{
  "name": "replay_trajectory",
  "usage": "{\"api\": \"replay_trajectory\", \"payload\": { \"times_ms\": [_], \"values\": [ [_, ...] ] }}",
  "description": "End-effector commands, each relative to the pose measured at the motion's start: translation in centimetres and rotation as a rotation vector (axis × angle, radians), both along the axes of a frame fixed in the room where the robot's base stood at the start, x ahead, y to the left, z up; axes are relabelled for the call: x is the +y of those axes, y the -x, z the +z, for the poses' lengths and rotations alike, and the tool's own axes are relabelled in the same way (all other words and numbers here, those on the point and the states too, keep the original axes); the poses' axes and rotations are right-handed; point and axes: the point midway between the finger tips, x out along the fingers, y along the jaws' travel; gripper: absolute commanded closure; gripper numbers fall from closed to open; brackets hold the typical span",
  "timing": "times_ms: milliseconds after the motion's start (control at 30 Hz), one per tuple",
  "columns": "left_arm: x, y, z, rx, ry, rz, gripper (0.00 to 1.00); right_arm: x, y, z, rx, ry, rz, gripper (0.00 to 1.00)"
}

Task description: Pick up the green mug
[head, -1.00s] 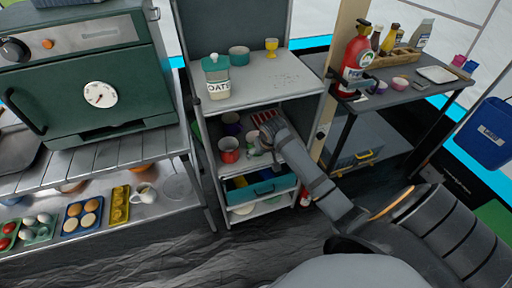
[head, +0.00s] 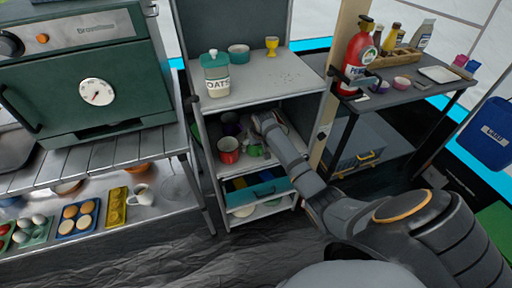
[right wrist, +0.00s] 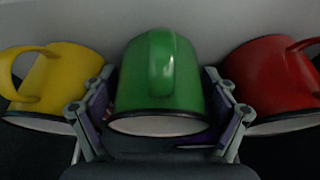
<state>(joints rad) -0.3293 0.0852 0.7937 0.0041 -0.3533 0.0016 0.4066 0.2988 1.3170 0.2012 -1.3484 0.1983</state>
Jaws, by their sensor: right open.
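The green mug (right wrist: 160,75) is in the middle of the right wrist view, its handle facing the camera and its rim toward the bottom of the picture. My right gripper (right wrist: 160,105) is open, with one finger on each side of the mug; I cannot tell whether they touch it. In the head view my right gripper (head: 258,136) reaches inside the shelf unit's middle level and mostly hides the green mug (head: 254,151). My left gripper is not in view.
A red mug (right wrist: 270,75) and a yellow mug (right wrist: 60,80) flank the gripper closely in the right wrist view. The shelf top (head: 260,95) is above my gripper, with an oats jar (head: 216,77) on it. A wooden post (head: 336,85) stands right of the unit.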

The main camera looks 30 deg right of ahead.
Motion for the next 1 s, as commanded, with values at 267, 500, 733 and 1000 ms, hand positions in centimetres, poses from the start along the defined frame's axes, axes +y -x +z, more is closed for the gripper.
{"api": "replay_trajectory", "payload": {
  "times_ms": [267,500,733,1000],
  "values": [
    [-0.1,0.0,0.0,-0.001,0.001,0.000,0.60,0.0,0.0,0.1,0.000,0.000,0.000,0.36],
    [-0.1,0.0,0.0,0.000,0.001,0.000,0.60,0.0,0.0,0.1,0.000,0.000,0.000,0.61],
    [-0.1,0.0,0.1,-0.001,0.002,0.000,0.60,0.0,0.0,0.4,-0.001,0.001,0.000,0.61],
    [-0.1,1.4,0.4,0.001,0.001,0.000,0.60,0.6,2.7,1.7,0.002,0.003,0.001,0.61]
  ]
}}
